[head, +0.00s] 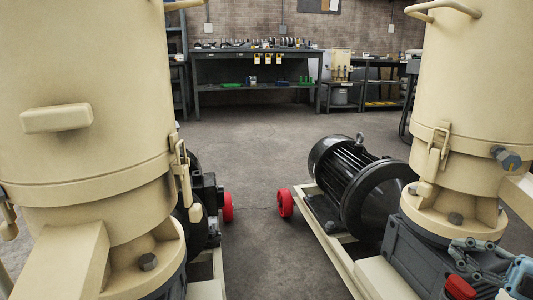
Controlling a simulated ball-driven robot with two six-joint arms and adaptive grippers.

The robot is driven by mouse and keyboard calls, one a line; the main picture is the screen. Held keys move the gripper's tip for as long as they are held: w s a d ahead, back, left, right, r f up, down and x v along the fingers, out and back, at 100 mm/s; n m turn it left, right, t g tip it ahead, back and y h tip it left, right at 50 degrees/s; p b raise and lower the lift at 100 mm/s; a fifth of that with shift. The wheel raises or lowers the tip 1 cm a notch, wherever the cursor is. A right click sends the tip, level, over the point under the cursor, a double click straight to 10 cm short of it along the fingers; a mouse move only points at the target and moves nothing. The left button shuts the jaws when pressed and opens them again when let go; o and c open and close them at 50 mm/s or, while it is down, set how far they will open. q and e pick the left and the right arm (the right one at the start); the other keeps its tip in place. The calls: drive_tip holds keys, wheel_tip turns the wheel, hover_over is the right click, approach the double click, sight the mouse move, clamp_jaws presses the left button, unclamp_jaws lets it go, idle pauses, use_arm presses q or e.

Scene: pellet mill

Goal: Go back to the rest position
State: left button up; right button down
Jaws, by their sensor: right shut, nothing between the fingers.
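My right gripper (474,250) shows at the bottom right corner, grey-blue and partly cut off by the frame edge. It appears in front of the base of the right pellet mill (470,110). Its fingers are shut with nothing seen between them. I cannot tell from this view whether it touches the mill. My left gripper is not in view.
A second cream mill (85,100) stands close on the left. A black motor (350,175) sits on the right mill's frame, with a red wheel (285,202). Open floor (265,145) runs between the mills to a workbench (255,70) at the back wall.

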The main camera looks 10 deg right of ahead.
drive_tip(key=s+a+f+m+g+h, duration=0.7)
drive_tip(key=s+a+f+m+h, duration=0.5)
drive_tip(key=s+a+f+m, duration=0.45)
use_arm(q)
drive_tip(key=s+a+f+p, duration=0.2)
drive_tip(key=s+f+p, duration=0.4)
drive_tip(key=p, duration=0.4)
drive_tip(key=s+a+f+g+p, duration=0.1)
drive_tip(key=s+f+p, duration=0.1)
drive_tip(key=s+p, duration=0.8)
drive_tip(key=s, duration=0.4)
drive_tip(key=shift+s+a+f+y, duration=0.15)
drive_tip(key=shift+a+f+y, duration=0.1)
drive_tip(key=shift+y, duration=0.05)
use_arm(e)
drive_tip(key=s+d+f+m+g, duration=0.1)
drive_tip(key=s+f+g, duration=0.1)
drive_tip(key=s, duration=0.7)
drive_tip(key=s+d+f+m+g, duration=0.2)
drive_tip(key=s+f+g, duration=0.1)
drive_tip(key=s, duration=0.7)
drive_tip(key=s+d+f+m+g, duration=0.1)
drive_tip(key=s+f+g, duration=0.1)
drive_tip(key=s, duration=0.8)
drive_tip(key=shift+s+d+f+g, duration=0.15)
drive_tip(key=shift+d+g, duration=0.15)
drive_tip(key=shift+d, duration=0.1)
drive_tip(key=shift+s+m, duration=0.1)
drive_tip(key=shift+m, duration=0.15)
